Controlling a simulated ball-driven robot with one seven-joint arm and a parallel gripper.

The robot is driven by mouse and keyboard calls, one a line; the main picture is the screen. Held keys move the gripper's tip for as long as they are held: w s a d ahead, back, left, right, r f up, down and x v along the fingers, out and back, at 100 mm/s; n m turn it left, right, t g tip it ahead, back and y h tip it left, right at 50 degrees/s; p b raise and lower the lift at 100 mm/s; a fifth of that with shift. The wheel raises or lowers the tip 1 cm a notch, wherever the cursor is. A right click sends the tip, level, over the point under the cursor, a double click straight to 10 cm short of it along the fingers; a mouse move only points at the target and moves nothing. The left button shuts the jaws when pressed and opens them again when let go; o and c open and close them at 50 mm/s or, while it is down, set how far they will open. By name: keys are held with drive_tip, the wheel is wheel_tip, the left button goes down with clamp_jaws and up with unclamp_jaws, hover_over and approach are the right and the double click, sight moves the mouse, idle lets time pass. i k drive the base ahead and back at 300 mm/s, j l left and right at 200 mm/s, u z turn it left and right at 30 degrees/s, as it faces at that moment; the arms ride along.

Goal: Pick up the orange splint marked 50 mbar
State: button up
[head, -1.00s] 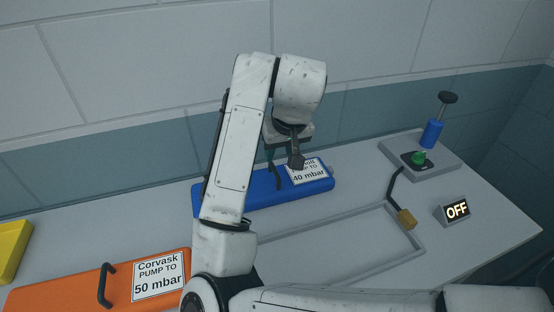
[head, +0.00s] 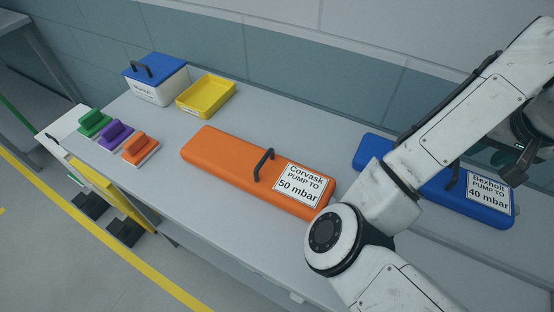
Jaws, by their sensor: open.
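The orange splint (head: 222,158) lies flat on the grey bench, with a dark handle (head: 263,164) at its middle and a white label reading "Corvask PUMP TO 50 mbar". The blue splint (head: 437,190), labelled "Bexholt PUMP TO 40 mbar", lies to its right, partly hidden by my arm. My gripper (head: 519,160) is at the right edge, above the blue splint and well to the right of the orange one. It is partly cut off and open, and I see nothing held in it.
A yellow tray (head: 207,97) and a white box with a blue lid (head: 153,67) stand at the bench's far left. Green (head: 95,124), purple (head: 116,134) and orange (head: 140,149) handled blocks sit near the left front edge. Bare bench surrounds the orange splint's left end.

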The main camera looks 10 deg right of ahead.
sight(300, 189)
drive_tip(key=i+j, duration=0.1)
drive_tip(key=j, duration=0.25)
drive_tip(key=i+j, duration=0.15)
drive_tip(key=j, duration=0.25)
drive_tip(key=i+j, duration=0.1)
drive_tip(key=j, duration=0.25)
drive_tip(key=i+j, duration=0.15)
drive_tip(key=j, duration=0.25)
drive_tip(key=i+j, duration=0.1)
drive_tip(key=j, duration=0.25)
